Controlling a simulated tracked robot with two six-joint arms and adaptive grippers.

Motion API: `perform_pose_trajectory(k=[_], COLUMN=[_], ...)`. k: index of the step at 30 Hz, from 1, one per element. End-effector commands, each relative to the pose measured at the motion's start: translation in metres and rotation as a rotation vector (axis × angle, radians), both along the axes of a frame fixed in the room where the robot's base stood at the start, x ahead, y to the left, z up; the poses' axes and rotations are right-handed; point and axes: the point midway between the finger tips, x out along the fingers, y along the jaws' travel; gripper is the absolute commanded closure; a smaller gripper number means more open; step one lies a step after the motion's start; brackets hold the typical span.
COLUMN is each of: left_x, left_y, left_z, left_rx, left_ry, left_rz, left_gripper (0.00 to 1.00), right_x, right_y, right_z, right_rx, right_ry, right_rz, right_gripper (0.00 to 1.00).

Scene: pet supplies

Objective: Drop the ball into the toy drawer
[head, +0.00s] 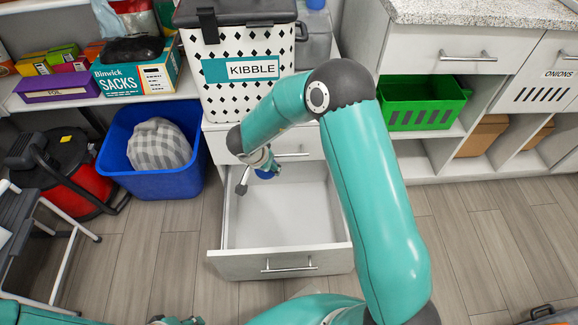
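The toy drawer (283,265) is pulled out from the white cabinet, and its pale floor looks bare at the front. My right gripper (257,176) hangs over the back part of the drawer. Its fingers look spread apart, one dark-tipped finger standing out to the left. I cannot tell whether the ball touches the drawer floor. My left gripper (176,321) shows only in part at the bottom edge, and its fingers are cut off.
A kibble bin (237,90) stands on the cabinet above the drawer. A blue tub (151,183) with a checked cloth bundle (158,145) stands to the left, near a red canister (75,185). A green crate (421,103) sits in the right shelf.

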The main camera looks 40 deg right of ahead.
Motion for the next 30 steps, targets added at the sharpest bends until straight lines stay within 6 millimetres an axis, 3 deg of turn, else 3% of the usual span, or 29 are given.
perform_pose_trajectory(k=[3, 6, 10, 17, 30], left_x=[0.000, 0.000, 0.000, 0.000, 0.000], left_y=[0.000, 0.000, 0.000, 0.000, 0.000], left_z=[0.014, 0.019, 0.021, 0.005, -0.054], left_rx=[0.000, 0.000, 0.000, 0.000, 0.000], left_ry=[0.000, 0.000, 0.000, 0.000, 0.000], left_rz=[0.000, 0.000, 0.000, 0.000, 0.000], left_gripper=[0.63, 0.63, 0.63, 0.63, 0.63], right_x=[-0.014, -0.025, -0.032, -0.033, -0.033], right_y=[-0.024, -0.039, -0.049, -0.050, -0.050], right_z=[-0.010, -0.017, -0.024, -0.037, -0.077], right_rx=[-0.001, -0.001, 0.001, 0.003, 0.003], right_ry=[0.003, 0.001, -0.002, -0.005, -0.005], right_rz=[-0.331, -0.556, -0.717, -0.750, -0.747], right_gripper=[0.80, 0.80, 0.80, 0.80, 0.80])
